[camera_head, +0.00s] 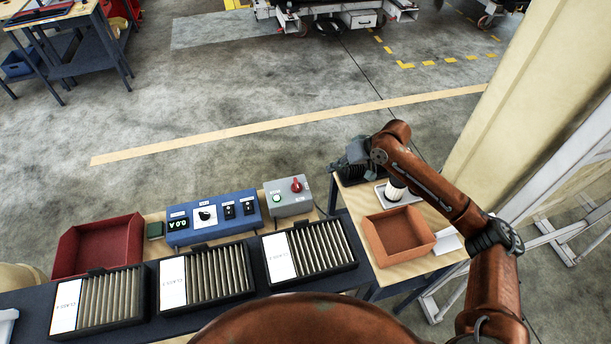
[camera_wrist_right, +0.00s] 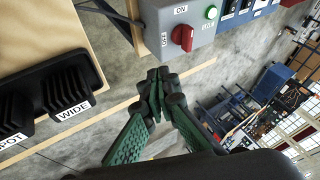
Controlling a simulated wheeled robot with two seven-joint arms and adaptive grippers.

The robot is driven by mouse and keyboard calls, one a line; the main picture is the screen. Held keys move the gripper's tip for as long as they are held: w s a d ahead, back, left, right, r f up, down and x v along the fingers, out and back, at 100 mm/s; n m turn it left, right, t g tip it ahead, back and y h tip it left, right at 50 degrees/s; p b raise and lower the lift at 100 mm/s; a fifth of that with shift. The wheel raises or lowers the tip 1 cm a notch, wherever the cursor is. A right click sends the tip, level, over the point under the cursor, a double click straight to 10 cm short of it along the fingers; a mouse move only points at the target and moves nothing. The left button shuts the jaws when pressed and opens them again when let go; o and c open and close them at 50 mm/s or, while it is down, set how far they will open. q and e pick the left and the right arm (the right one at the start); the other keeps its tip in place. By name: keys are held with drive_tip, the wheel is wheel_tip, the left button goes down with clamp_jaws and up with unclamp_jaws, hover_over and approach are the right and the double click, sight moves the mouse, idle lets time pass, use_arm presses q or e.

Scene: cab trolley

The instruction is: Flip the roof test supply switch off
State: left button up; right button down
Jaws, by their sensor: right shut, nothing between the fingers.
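The grey switch box (camera_head: 289,197) stands at the back edge of the bench, at the right end of the blue panel. It carries a red rotary knob (camera_head: 296,185) and a green lamp (camera_head: 277,198) that looks lit. In the right wrist view the red knob (camera_wrist_right: 186,37) sits between OFF and ON labels, with the green lamp (camera_wrist_right: 211,13) marked LIVE; which label the knob points to is hard to tell. My right gripper (camera_wrist_right: 160,78) is shut and empty, its tips apart from the box. In the head view it is just right of the box. My left gripper is out of view.
A blue panel (camera_head: 212,218) with switches stands beside the box. Slotted black trays (camera_head: 205,275) lie in front. Black blocks labelled WIDE and SPOT (camera_wrist_right: 55,95) are close to my right gripper. An orange tray (camera_head: 400,230) and red bin (camera_head: 95,245) flank the bench.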

sight(297, 185)
drive_tip(key=a+f, duration=0.2)
drive_tip(key=a, duration=0.1)
drive_tip(key=w+a+f, duration=0.1)
drive_tip(key=a+f, duration=0.2)
drive_tip(key=w+a+f+p, duration=0.1)
drive_tip(key=a+f, duration=0.2)
drive_tip(key=shift+a+f, duration=0.1)
drive_tip(key=shift+a, duration=0.1)
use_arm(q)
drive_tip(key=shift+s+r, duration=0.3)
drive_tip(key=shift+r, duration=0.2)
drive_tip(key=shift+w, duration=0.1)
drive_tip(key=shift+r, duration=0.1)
use_arm(e)
drive_tip(key=shift+w, duration=0.1)
